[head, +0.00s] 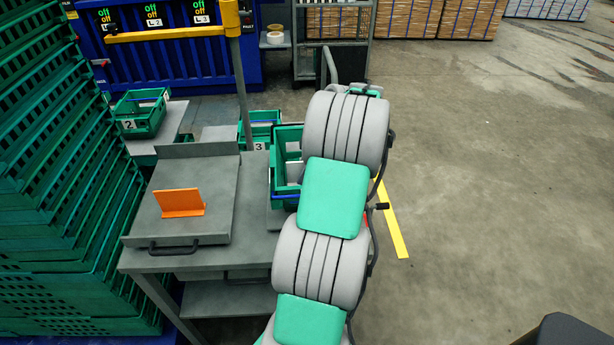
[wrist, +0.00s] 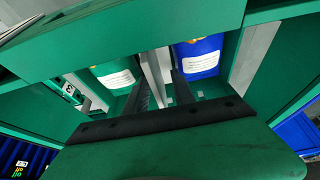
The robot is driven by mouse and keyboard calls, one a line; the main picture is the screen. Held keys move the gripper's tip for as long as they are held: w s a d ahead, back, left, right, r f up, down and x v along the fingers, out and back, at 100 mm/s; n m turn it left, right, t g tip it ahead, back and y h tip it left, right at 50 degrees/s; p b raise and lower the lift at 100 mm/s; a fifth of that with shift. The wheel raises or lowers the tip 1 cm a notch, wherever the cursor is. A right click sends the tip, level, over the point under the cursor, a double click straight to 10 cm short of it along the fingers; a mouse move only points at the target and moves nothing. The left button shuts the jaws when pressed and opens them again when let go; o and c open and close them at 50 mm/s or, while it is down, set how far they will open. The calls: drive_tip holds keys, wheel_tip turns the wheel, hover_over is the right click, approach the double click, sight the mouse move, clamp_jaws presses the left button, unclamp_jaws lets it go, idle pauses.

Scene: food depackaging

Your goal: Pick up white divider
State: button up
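The white divider (wrist: 153,76) stands upright in the wrist view as a pale thin plate inside a green crate (wrist: 150,32). My gripper (wrist: 160,88) reaches into this crate, with its two dark fingers apart, one on each side of the divider. I cannot tell whether either finger touches it. A green container (wrist: 115,75) with a white label is left of the divider, and a blue container (wrist: 199,57) with a white label is right of it. In the head view, my arm hides my gripper and part of the green crate (head: 284,188).
An orange angled piece (head: 180,203) sits on a grey board with a black handle (head: 174,247) on the grey table. Tall stacks of green crates (head: 50,160) stand at the left. Another green crate (head: 140,113) is farther back.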

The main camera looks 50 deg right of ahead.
clamp_jaws()
idle(0.6)
